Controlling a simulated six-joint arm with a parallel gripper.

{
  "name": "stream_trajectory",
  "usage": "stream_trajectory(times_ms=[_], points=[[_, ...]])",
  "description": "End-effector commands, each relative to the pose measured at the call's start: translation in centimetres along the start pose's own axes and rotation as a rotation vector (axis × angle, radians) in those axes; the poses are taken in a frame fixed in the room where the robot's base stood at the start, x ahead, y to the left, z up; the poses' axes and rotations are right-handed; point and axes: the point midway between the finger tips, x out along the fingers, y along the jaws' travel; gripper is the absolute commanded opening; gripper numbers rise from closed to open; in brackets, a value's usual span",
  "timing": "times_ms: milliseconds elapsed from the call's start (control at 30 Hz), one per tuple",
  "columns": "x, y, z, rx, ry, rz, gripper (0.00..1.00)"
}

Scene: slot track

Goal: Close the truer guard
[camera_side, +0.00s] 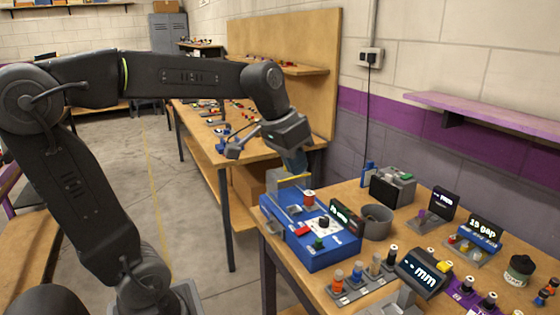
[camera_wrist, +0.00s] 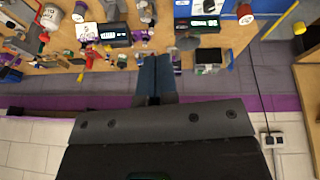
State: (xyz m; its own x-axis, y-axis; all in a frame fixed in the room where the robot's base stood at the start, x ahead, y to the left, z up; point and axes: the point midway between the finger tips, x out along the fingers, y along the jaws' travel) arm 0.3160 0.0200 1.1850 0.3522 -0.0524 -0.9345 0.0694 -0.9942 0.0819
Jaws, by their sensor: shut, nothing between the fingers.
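The truer looks to be the blue machine (camera_side: 310,236) at the near left corner of the bench, with a red button, a green part and a white panel on top. A yellow-edged bar (camera_side: 293,178) stands at its back left and may be the guard; it looks raised, but its hinge is unclear. A yellow bar also shows in the wrist view (camera_wrist: 283,17), at the upper right. My gripper (camera_side: 300,168) points down just above and behind this bar, shut and empty. Its blue fingers (camera_wrist: 155,62) are together in the wrist view. I cannot tell whether they touch the bar.
A grey cup (camera_side: 376,222) and a dark display box stand right of the machine. A rack of coloured tools (camera_side: 355,285) is in front. Several displays and holders, including the "15 gap" box (camera_side: 478,238), fill the right side. A purple shelf (camera_side: 490,115) hangs on the wall.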

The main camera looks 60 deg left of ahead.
Motion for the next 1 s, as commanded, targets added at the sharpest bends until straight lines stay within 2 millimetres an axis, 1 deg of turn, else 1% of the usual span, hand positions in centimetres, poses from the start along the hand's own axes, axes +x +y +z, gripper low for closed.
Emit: stream_trajectory(times_ms=[33, 67, 100, 167, 200, 267, 300, 367, 400, 467, 500, 533, 567, 600, 700, 800, 833, 900, 1000], points=[[0.3, -1.9, -2.2, -0.026, -0.018, 0.013, 0.00], [0.3, -3.0, -3.3, -0.033, -0.027, 0.023, 0.00], [0.5, -4.5, -4.8, -0.044, -0.035, 0.038, 0.00], [0.8, -7.0, -6.8, -0.058, -0.044, 0.062, 0.00], [1.1, -8.8, -8.0, -0.068, -0.047, 0.079, 0.00], [1.6, -11.7, -9.6, -0.081, -0.049, 0.106, 0.00], [1.9, -13.7, -10.5, -0.089, -0.048, 0.125, 0.00], [2.6, -17.0, -11.6, -0.101, -0.043, 0.153, 0.00], [3.0, -19.2, -12.1, -0.107, -0.037, 0.172, 0.00], [3.7, -22.7, -12.6, -0.116, -0.025, 0.201, 0.00], [4.2, -25.0, -12.7, -0.120, -0.015, 0.219, 0.00], [4.6, -26.8, -12.7, -0.123, -0.004, 0.233, 0.00], [5.0, -28.6, -12.5, -0.125, 0.005, 0.246, 0.00], [5.4, -30.8, -12.2, -0.127, 0.020, 0.262, 0.00], [6.5, -35.7, -11.1, -0.130, 0.059, 0.297, 0.00], [7.2, -39.1, -9.8, -0.127, 0.093, 0.320, 0.00], [7.4, -39.8, -9.4, -0.124, 0.100, 0.325, 0.00], [7.7, -41.1, -8.9, -0.122, 0.116, 0.334, 0.00], [7.9, -41.8, -8.5, -0.119, 0.125, 0.339, 0.00]])
